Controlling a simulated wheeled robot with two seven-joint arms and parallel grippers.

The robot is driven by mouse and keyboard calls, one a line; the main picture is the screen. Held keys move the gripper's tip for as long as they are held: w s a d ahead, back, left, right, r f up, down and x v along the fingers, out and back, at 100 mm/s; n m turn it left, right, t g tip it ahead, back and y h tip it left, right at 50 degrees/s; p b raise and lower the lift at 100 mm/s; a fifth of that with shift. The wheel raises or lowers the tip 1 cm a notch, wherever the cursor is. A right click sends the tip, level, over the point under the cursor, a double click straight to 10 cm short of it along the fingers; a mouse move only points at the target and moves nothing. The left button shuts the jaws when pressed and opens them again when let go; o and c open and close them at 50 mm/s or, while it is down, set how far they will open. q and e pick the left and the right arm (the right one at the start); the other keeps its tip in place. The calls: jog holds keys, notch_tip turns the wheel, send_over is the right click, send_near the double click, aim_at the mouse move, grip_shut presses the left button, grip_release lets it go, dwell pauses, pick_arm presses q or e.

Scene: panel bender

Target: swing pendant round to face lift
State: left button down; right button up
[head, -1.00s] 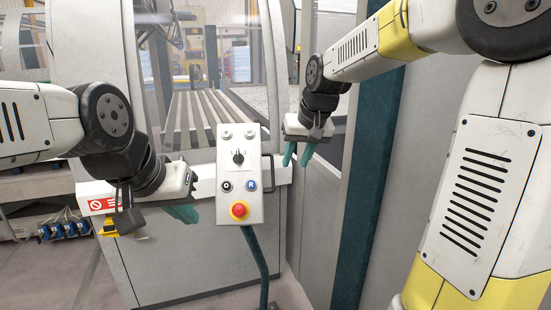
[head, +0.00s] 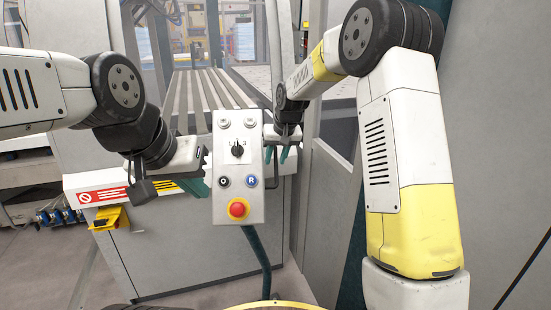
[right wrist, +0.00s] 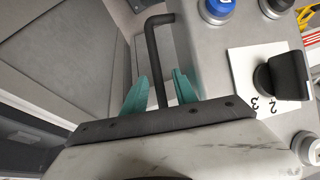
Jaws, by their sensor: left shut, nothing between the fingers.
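The pendant (head: 229,201) is a grey upright box on a dark curved post (head: 257,262), its panel facing me. It carries a black selector knob, several buttons and a red emergency stop (head: 237,209). A black bar handle (head: 275,178) is on its right side. My right gripper (head: 283,154) is beside that side. In the right wrist view, the handle (right wrist: 154,45) stands between the open teal fingers of my right gripper (right wrist: 160,76), with gaps showing. My left gripper (head: 197,187) is shut and empty, close by the pendant's left edge.
The grey machine (head: 180,250) with a slatted bed (head: 205,95) stands behind the pendant. A yellow pedal or bracket (head: 108,219) is at the left, below a red and white warning label (head: 100,196). Grey panels stand close on the right.

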jog(key=shift+w+f, duration=0.15)
jog(key=shift+f, duration=0.3)
grip_shut()
dwell(1.1)
